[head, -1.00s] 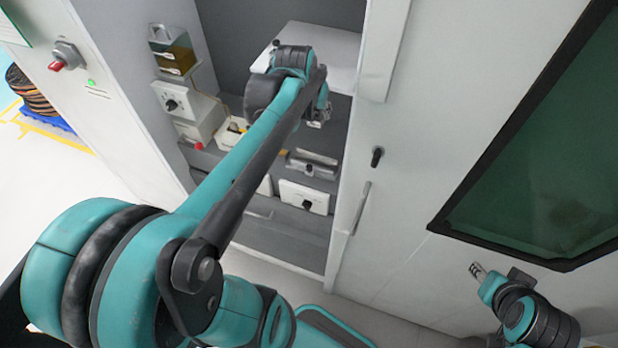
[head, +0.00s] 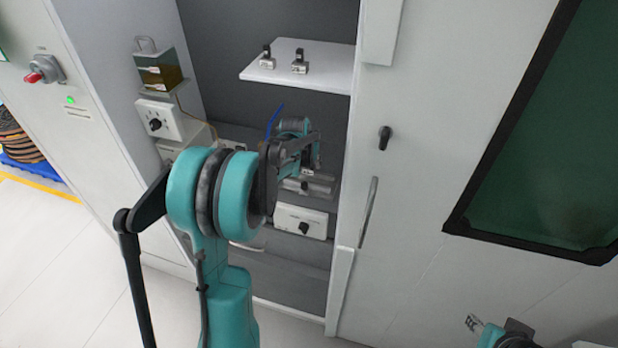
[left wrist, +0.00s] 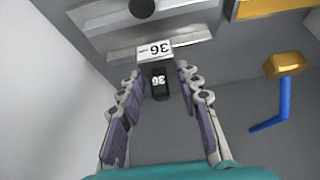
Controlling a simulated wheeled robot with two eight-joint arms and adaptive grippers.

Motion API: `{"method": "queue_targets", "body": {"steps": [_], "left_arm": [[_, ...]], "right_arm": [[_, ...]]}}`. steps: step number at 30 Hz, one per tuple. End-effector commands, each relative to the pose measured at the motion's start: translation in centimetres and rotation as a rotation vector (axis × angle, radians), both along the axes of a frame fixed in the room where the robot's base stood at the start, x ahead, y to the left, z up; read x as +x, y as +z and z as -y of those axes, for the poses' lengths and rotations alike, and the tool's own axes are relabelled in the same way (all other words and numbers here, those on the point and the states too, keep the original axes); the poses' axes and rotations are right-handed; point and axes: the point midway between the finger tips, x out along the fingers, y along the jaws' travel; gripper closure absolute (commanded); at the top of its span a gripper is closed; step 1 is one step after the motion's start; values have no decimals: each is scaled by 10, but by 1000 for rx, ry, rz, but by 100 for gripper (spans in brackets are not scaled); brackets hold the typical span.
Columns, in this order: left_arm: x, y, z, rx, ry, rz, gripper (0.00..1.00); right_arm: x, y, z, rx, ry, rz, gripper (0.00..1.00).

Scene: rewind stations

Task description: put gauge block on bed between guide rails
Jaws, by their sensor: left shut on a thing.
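The gauge block (left wrist: 155,54), with a white face marked 36 and a black grip also marked 36, is between the fingertips of my left gripper (left wrist: 161,74) in the left wrist view. The gripper is shut on it. Two pale metal strips that look like the guide rails (left wrist: 205,36) lie just beyond the block; the bed (left wrist: 115,36) shows between them. Whether the block touches the near rail I cannot tell. In the head view the metal bed (head: 312,187) is partly hidden by my left arm. My right gripper (head: 473,323) is small at the lower right, its opening unclear.
A white shelf (head: 325,75) above holds two similar small blocks (head: 299,63). A hammer-like tool with a brass head (left wrist: 285,65) and blue handle is right of my left gripper. A white dial box (head: 300,221) stands in front of the bed. Cabinet walls flank the opening.

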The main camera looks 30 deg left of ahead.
Motion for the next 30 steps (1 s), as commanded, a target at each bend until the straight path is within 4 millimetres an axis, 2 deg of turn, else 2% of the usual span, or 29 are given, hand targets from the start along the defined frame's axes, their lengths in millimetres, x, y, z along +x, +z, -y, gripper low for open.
{"method": "queue_targets", "body": {"steps": [11, 22, 23, 25, 30], "left_arm": [[0, -44, 0, 0, 0, 1, 100], [0, -47, 0, 0, 0, 0, 100], [0, -48, 0, 0, 0, 0, 64], [0, -47, 0, 0, 0, 0, 45], [0, -46, 0, 0, 0, 0, 45]], "right_arm": [[0, -18, 0, 0, 0, 0, 60], [0, -19, 0, 0, 0, 0, 60], [0, -20, 0, 0, 0, 0, 60], [0, -19, 0, 0, 0, 0, 60], [0, -19, 0, 0, 0, 0, 60]]}}
